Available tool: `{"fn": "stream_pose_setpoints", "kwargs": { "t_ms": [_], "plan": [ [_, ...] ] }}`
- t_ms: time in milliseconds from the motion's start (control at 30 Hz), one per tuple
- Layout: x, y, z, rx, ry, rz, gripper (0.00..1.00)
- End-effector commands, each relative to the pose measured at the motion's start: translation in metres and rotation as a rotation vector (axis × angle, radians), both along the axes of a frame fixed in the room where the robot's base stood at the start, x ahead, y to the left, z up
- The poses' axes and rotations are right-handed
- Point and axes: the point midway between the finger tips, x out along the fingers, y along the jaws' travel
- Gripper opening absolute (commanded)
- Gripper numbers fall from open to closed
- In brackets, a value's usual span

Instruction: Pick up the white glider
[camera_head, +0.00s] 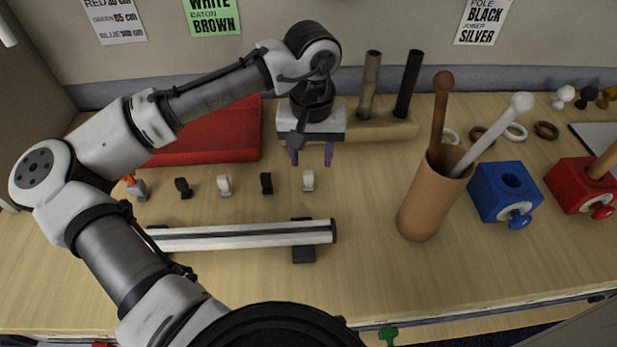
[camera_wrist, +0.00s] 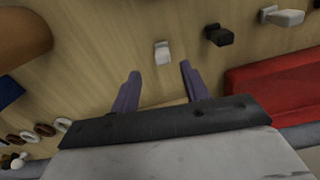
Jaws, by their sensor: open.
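Two small white pieces that look like gliders stand in a row of small pieces on the wooden table. One white glider (camera_head: 308,180) is at the row's right end, and the other white piece (camera_head: 224,185) is further left. My gripper (camera_head: 311,158) is open and empty, its purple fingers pointing down just behind and above the right-end one. In the wrist view this white glider (camera_wrist: 162,53) lies just beyond the gap between the open fingertips (camera_wrist: 160,72), apart from both. The other white piece (camera_wrist: 283,16) is at the top right there.
A black piece (camera_head: 266,183) stands left of the near white one. A white rail (camera_head: 240,236) lies in front of the row. A brown cup (camera_head: 425,205) with two poles is to the right. A red case (camera_head: 210,135) and a wooden block (camera_head: 385,131) are behind.

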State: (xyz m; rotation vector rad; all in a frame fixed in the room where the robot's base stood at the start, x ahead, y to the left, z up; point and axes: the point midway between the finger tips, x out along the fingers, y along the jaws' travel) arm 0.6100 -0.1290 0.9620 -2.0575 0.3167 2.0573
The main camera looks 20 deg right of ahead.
Motion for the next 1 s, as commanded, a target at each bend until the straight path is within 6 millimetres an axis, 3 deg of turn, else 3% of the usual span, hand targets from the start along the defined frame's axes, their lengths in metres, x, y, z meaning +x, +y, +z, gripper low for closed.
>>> {"fn": "stream_pose_setpoints", "kwargs": {
  "t_ms": [333,633,1000],
  "plan": [
    [-0.004,0.006,-0.044,-0.001,0.001,-0.001,0.45],
    [-0.004,0.006,-0.049,-0.001,-0.001,-0.001,0.45],
    [-0.004,0.006,-0.049,-0.001,-0.001,-0.001,0.00]
  ]
}}
